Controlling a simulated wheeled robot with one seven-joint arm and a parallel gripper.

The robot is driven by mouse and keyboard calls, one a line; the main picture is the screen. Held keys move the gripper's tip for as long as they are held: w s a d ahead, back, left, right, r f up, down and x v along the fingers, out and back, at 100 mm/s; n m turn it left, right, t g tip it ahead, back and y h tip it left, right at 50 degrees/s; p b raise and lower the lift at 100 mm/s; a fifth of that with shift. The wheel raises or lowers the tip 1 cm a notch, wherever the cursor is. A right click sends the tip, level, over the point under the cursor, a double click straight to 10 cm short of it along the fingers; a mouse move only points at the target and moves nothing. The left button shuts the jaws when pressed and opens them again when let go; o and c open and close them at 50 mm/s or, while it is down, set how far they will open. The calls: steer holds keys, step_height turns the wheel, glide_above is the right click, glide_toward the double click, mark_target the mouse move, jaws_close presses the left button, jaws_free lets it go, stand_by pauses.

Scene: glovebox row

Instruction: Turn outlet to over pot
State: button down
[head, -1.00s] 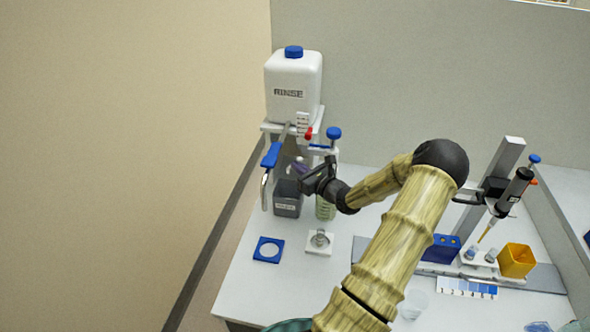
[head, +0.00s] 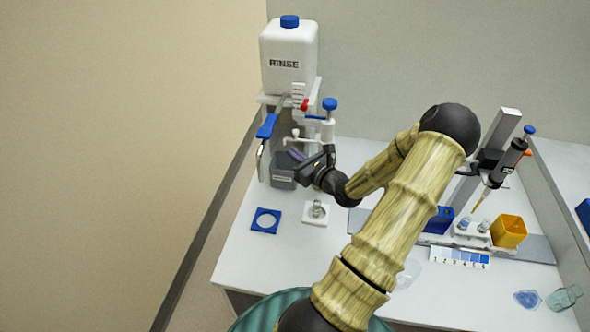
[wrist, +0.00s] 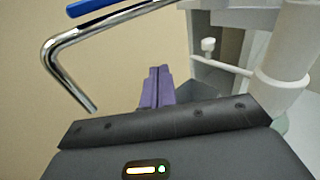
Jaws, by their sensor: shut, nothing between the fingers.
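The outlet is a bent metal tube (head: 261,160) below a blue lever (head: 267,126), at the left of the white rinse stand. The tube (wrist: 68,62) and the lever (wrist: 95,6) also show at the upper left of the wrist view. My gripper (head: 297,155) is shut and empty, its purple fingers (wrist: 157,87) together, to the right of the tube and apart from it. A small glass pot (head: 317,210) stands on a white square pad (head: 309,221) in front of the stand. The tube's lower end hangs left of this pot.
A white RINSE tank (head: 288,55) tops the stand. A white post with a blue knob (head: 330,103) stands close to my gripper. A dark grey bin (head: 283,170) is below. A blue ring plate (head: 266,221) lies front left. A pipette stand (head: 497,150) is at right.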

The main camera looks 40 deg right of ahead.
steer(key=s+a, duration=0.2)
steer(key=a, duration=0.1)
steer(key=s+a+b, duration=0.1)
steer(key=shift+s+a+r, duration=0.2)
steer(key=shift+s+a, duration=0.05)
steer(key=shift+a, duration=0.15)
steer(key=shift+s+d, duration=0.2)
steer(key=shift+a, duration=0.1)
stand_by(0.4)
